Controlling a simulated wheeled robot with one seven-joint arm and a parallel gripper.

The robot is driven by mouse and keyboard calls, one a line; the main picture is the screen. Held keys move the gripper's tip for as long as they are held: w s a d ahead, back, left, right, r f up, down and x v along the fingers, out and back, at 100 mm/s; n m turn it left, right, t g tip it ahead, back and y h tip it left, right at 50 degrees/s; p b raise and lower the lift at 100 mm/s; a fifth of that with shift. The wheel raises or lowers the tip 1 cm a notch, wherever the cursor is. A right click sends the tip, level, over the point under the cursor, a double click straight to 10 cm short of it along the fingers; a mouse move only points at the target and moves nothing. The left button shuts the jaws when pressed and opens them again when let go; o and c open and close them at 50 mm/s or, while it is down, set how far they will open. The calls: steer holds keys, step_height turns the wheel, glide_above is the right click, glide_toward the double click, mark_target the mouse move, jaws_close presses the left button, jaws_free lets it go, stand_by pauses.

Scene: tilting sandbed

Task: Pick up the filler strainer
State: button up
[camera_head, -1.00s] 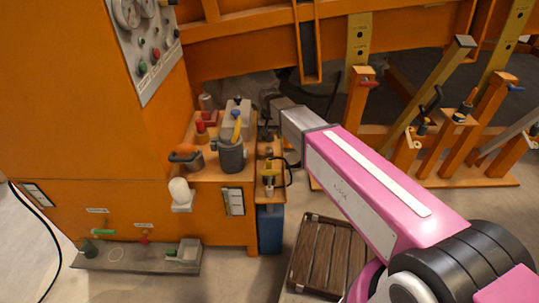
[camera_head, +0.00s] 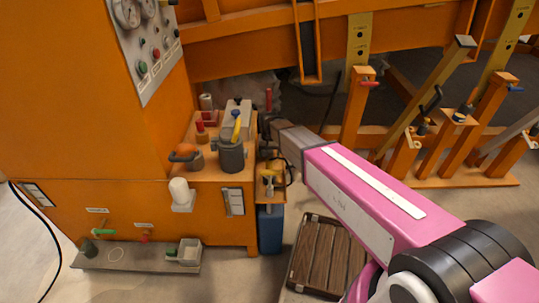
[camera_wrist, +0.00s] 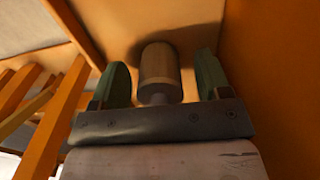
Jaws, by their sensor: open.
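In the wrist view, a tan and brown cylinder (camera_wrist: 160,68) with a narrower neck lies between my gripper's fingers. It may be the filler strainer, but I cannot tell for sure. My gripper (camera_wrist: 162,80) is open, with one green finger on each side of the cylinder and a small gap at both. In the head view my gripper (camera_head: 266,130) is beside the right edge of the orange cabinet's top, above a small side shelf (camera_head: 270,197). The cylinder cannot be made out there.
The cabinet top holds a grey mug (camera_head: 231,156) with a yellow-handled tool, an orange-topped item (camera_head: 186,154) and a pale box (camera_head: 237,118). A red upright piece (camera_head: 268,98) stands behind my gripper. Orange posts (camera_head: 358,115) stand to the right. A wooden pallet (camera_head: 325,255) is on the floor.

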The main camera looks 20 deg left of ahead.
steer(key=c, duration=1)
